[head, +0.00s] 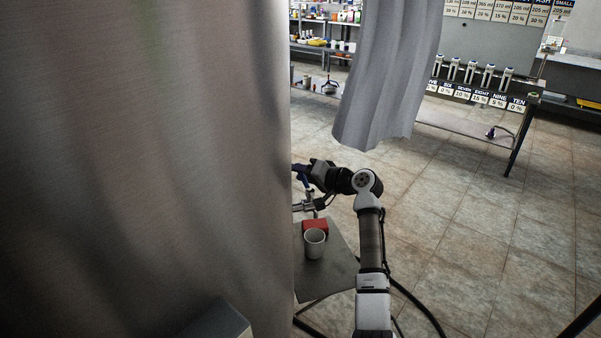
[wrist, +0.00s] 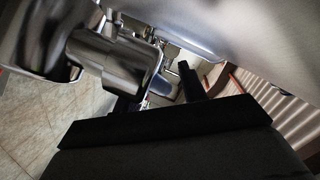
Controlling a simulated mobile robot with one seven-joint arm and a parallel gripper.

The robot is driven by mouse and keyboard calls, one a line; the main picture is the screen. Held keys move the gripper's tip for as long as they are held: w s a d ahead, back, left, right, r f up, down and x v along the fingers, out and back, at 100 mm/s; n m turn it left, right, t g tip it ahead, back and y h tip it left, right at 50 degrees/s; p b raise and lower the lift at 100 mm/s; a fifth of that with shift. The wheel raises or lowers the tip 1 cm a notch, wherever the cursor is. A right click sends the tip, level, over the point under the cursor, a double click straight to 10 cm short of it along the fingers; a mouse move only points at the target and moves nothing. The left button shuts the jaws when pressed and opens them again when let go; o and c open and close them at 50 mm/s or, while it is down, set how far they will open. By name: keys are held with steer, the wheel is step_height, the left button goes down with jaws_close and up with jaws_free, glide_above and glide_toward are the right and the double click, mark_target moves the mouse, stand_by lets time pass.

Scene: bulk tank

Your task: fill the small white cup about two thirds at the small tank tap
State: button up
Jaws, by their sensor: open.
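The small white cup (head: 314,244) stands upright on a small grey stand (head: 338,268) beside the big steel tank (head: 150,170). What is inside the cup is too dark and small to tell. The metal tap (head: 310,205) sticks out from behind the tank's edge, above and behind the cup, with a blue handle (head: 304,183). In the wrist view the shiny tap body (wrist: 115,60) is close, and its blue handle (wrist: 160,86) shows between my fingers. My gripper (wrist: 156,88) is open at the handle; contact cannot be told. The tank's edge partly hides it in the head view.
A red block (head: 315,225) lies on the stand just behind the cup. A grey curtain (head: 388,75) hangs beyond. A bench (head: 465,130) with numbered dispensers stands at the back right. The tiled floor on the right is mostly clear.

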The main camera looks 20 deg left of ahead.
jaws_close()
steer(key=shift+w+d+r+m+t+h+p, duration=0.15)
steer(key=shift+d+m+t+h+p, duration=0.1)
steer(key=shift+m+t+p, duration=0.3)
steer(key=shift+w+d+m+t+h+p, duration=0.15)
steer(key=shift+d+m+t+h+p, duration=0.1)
steer(key=shift+m+t+p, duration=0.3)
steer(key=shift+w+d+m+t+h+p, duration=0.2)
steer(key=shift+d+m+t+h+p, duration=0.35)
steer(key=shift+t, duration=0.25)
steer(key=shift+w+d+m+t+h+p, duration=0.25)
steer(key=shift+m+t+h+p, duration=0.2)
steer(key=shift+m+t, duration=0.3)
jaws_free()
